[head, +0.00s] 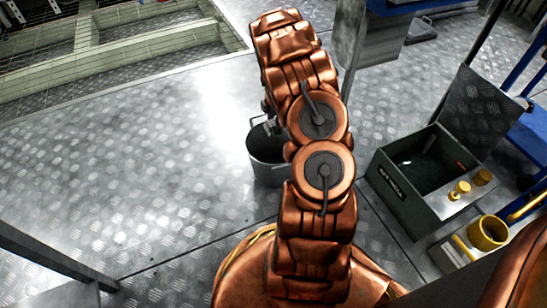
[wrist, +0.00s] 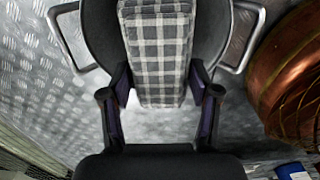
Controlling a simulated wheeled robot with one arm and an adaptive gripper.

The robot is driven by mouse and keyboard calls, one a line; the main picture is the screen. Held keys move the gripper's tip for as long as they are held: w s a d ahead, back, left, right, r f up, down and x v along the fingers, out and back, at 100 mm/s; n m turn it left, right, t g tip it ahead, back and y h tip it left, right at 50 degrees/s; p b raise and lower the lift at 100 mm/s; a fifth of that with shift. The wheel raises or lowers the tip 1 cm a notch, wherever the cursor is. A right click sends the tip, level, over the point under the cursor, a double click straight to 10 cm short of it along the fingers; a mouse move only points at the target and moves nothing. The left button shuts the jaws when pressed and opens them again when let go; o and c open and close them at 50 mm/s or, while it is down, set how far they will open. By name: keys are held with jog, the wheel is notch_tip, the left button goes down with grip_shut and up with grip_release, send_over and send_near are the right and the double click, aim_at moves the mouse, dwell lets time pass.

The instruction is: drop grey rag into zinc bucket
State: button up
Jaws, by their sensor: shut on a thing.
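The grey checked rag (wrist: 158,50) is between the two fingers of my gripper (wrist: 160,84) in the wrist view, and the gripper is shut on it. Behind the rag in that view is the round, dark zinc bucket (wrist: 102,38), with a metal handle on each side. The rag overlaps the bucket in the picture; how high it is above the rim I cannot tell. In the head view the bucket (head: 266,160) stands on the floor, partly hidden behind my arm. The rag and most of my gripper are hidden there.
A dark green box (head: 402,196) with an open lid stands right of the bucket, with yellow knobs (head: 461,188) beside it. A yellow cup (head: 488,233) is nearer me. The patterned metal floor (head: 130,160) left of the bucket is clear. A grated pit (head: 150,45) lies at the back left.

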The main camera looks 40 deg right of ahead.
jog(key=shift+f+b, duration=1.4)
jog(key=shift+f, duration=1.4)
jog(key=o, duration=1.2)
jog(key=shift+r, duration=0.1)
notch_tip(320, 180, up, 12)
jog(key=shift+f, duration=0.1)
